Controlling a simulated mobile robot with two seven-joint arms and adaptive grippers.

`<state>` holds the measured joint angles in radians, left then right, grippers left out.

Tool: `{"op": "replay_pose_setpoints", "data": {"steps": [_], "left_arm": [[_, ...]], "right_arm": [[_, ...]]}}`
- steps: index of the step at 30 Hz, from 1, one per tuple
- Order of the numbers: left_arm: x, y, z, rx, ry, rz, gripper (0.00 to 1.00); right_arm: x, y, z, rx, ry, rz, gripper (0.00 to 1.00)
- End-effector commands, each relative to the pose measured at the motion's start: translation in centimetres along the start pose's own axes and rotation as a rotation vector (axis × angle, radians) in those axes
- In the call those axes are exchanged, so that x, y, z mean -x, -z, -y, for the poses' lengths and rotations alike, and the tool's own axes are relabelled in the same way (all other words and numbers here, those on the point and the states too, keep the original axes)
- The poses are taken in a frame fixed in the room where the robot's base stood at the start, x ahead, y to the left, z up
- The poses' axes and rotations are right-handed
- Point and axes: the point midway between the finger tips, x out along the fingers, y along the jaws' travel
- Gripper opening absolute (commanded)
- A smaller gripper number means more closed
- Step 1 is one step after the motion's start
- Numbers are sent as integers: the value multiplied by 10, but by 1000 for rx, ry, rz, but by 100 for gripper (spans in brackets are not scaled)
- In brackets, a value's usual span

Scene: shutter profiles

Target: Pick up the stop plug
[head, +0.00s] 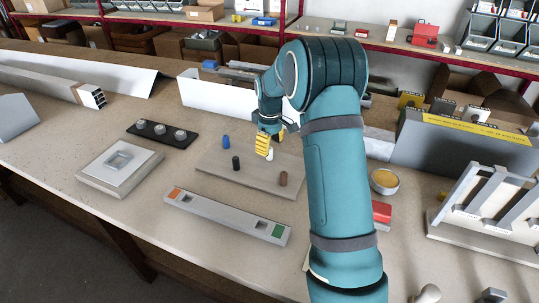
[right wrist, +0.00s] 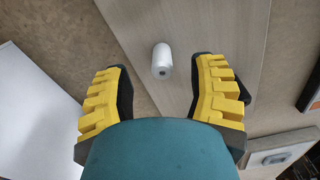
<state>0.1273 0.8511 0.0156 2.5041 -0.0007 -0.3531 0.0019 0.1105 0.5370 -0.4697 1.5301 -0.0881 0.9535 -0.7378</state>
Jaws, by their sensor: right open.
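Several small plugs stand on a grey-brown board (head: 222,175): a blue one (head: 226,141), a black one (head: 236,163), a brown one (head: 283,178) and a white one (head: 269,154). No label shows which is the stop plug. My right gripper (head: 270,142) is over the board at the white plug, partly hiding it. In the right wrist view the white plug (right wrist: 162,60) lies between the two yellow fingers, near the fingertips, with a gap on both sides. The right gripper is open and empty. My left gripper is not in view.
A grey strip (head: 228,217) with orange and green ends lies in front of the board. A black holder with several knobs (head: 162,133) and a white square plate (head: 119,158) are at left. A round tin (head: 384,181) and red box (head: 382,213) stand right of my arm.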

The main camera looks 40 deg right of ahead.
Motion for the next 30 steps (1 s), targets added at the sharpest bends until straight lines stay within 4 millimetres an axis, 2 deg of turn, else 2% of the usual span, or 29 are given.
{"op": "replay_pose_setpoints", "data": {"steps": [1, 6, 15, 20, 30], "left_arm": [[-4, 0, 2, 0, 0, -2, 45], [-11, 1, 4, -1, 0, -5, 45], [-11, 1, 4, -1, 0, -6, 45], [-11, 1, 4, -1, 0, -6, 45], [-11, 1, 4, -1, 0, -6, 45]], "right_arm": [[-10, 0, 2, 1, 2, 2, 57], [-34, 0, 3, 0, 1, 2, 57], [-38, 0, 2, 0, 0, -1, 56], [-37, 0, 2, 0, 0, -1, 0], [-37, 0, 2, 0, 0, -1, 0]]}}
